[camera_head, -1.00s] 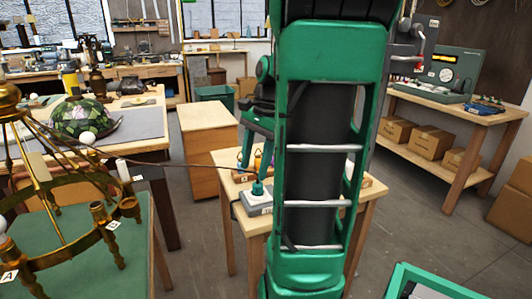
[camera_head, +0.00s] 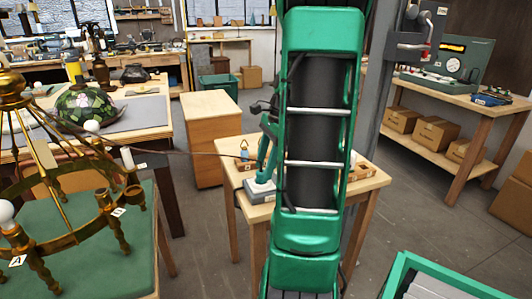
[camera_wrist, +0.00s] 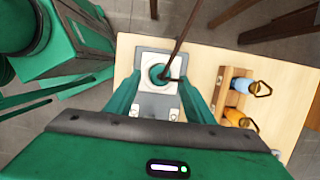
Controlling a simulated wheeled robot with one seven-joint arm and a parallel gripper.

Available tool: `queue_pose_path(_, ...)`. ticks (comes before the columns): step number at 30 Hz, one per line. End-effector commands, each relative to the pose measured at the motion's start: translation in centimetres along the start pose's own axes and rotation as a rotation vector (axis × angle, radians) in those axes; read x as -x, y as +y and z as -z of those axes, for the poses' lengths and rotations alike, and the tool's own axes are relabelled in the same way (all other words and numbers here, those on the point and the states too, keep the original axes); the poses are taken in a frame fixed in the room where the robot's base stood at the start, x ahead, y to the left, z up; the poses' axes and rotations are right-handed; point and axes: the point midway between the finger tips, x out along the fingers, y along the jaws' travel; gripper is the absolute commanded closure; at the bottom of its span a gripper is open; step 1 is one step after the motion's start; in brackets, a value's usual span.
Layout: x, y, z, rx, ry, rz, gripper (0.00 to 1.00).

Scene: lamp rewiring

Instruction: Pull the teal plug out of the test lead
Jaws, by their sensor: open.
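The teal plug (camera_wrist: 155,74) sits in the white-faced socket (camera_wrist: 145,58) of a grey block on the small wooden table, seen in the wrist view. I take this socket block to be the test lead's end. A dark brown cord rises from the plug. My gripper (camera_wrist: 158,86) is open, with one teal finger on each side of the plug; whether they touch it I cannot tell. In the head view my gripper (camera_head: 263,178) points down over the grey block (camera_head: 258,194), and the plug is hidden there.
A wooden holder (camera_wrist: 224,90) with a blue and an orange piece stands right of the block in the wrist view. The cord (camera_head: 185,153) runs left to the brass chandelier (camera_head: 75,215) on the green-topped table. A green-rimmed tray (camera_head: 398,275) is at front right.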

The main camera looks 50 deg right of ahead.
Motion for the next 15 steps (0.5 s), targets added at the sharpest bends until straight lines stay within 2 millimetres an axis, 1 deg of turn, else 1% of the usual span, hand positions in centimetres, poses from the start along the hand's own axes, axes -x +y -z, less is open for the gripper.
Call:
queue_pose_path(1, -0.7, 0.0, -0.1, 0.0, -0.002, -0.002, 0.51)
queue_pose_path(6, -2.1, 0.0, 0.0, 0.001, -0.001, -0.001, 0.51)
queue_pose_path(10, -2.5, 0.0, 0.0, 0.0, 0.0, 0.0, 0.51)
queue_pose_path(15, -2.6, 0.0, 0.0, 0.0, 0.0, 0.001, 0.51)
